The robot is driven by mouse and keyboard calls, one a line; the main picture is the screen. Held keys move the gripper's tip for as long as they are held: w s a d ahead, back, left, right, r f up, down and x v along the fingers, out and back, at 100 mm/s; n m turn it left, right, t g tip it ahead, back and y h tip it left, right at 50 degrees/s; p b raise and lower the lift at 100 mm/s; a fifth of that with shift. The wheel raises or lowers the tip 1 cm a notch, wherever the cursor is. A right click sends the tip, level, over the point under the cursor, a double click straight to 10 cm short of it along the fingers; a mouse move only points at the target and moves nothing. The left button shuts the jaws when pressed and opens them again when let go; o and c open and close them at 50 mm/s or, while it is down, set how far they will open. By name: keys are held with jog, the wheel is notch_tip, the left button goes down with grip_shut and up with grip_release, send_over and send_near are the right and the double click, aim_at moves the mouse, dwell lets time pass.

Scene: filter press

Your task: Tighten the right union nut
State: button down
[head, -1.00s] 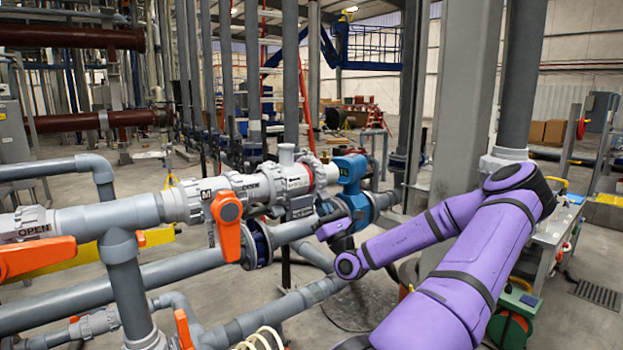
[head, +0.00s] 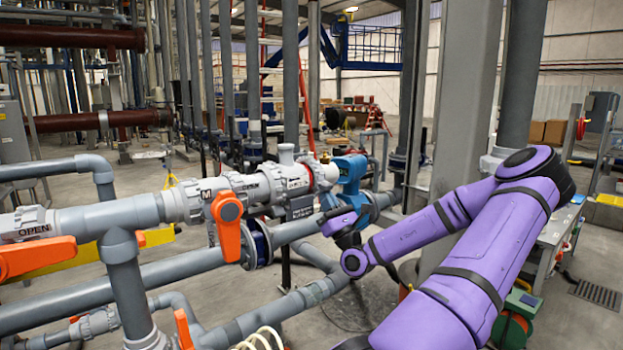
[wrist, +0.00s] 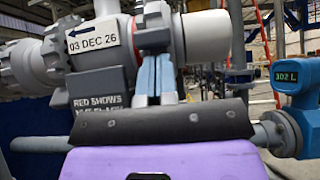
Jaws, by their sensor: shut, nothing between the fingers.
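The right union nut (wrist: 155,28) is a grey ribbed ring just right of the label "03 DEC 26" in the wrist view. In the head view the pale section (head: 327,175) shows beside the blue meter. My gripper (wrist: 153,52) is shut and empty, its blue-grey fingers together in front of the nut's lower part. I cannot tell whether they touch it. In the head view my gripper (head: 334,214) is below the pipe, its fingertips hard to make out.
The blue meter (wrist: 300,85) reading 302 L is close on the right. A dark sign (wrist: 97,92) starting "RED SHOWS" hangs left of my fingers. An orange valve handle (head: 228,222) stands left.

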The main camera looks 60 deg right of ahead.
aim_at(328, 186)
jog(key=shift+s+a+r, duration=0.15)
jog(key=shift+s+r, duration=0.05)
jog(key=shift+r, duration=0.35)
jog(key=shift+s+a+r, duration=0.1)
jog(key=shift+s+r, duration=0.05)
jog(key=shift+r, duration=0.4)
jog(key=shift+a+r, duration=0.2)
jog(key=shift+r, duration=1)
jog(key=shift+w+r+y, duration=0.15)
jog(key=shift+w+r, duration=0.05)
jog(key=shift+r, duration=0.4)
jog(key=shift+w+r+y, duration=0.15)
jog(key=shift+r, duration=0.45)
jog(key=shift+w+r, duration=0.3)
jog(key=shift+r, duration=0.35)
jog(key=shift+w+r, duration=0.3)
jog(key=shift+r, duration=0.3)
jog(key=s+a+f, duration=0.1)
jog(key=s+f, duration=0.3)
jog(key=f, duration=0.3)
jog(key=shift+s+a+f, duration=0.2)
jog(key=shift+s+f, duration=0.05)
